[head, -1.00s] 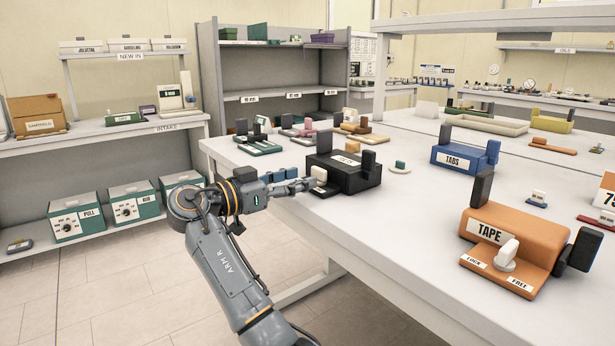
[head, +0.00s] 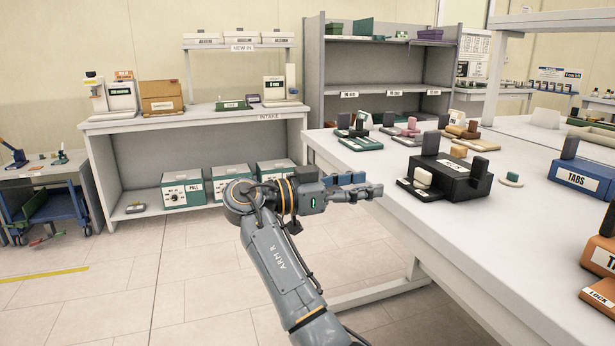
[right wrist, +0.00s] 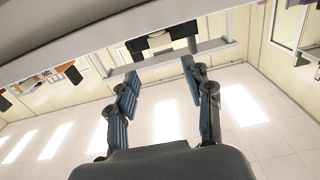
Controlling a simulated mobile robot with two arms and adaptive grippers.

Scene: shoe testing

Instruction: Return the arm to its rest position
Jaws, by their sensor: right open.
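My right arm (head: 277,262) reaches up from the bottom of the head view. Its gripper (head: 362,188) points right, just left of the work table (head: 440,230) edge and beside the black device (head: 455,181) with a cream knob. In the right wrist view, the gripper (right wrist: 160,76) has its two blue-padded fingers spread apart, with nothing between them. My left gripper is in neither view.
A blue TABS box (head: 578,182) and an orange device (head: 600,252) stand on the table at right. The INTAKE bench (head: 190,121) stands behind at left, with green-fronted boxes (head: 183,190) on its lower shelf. Open floor lies at left.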

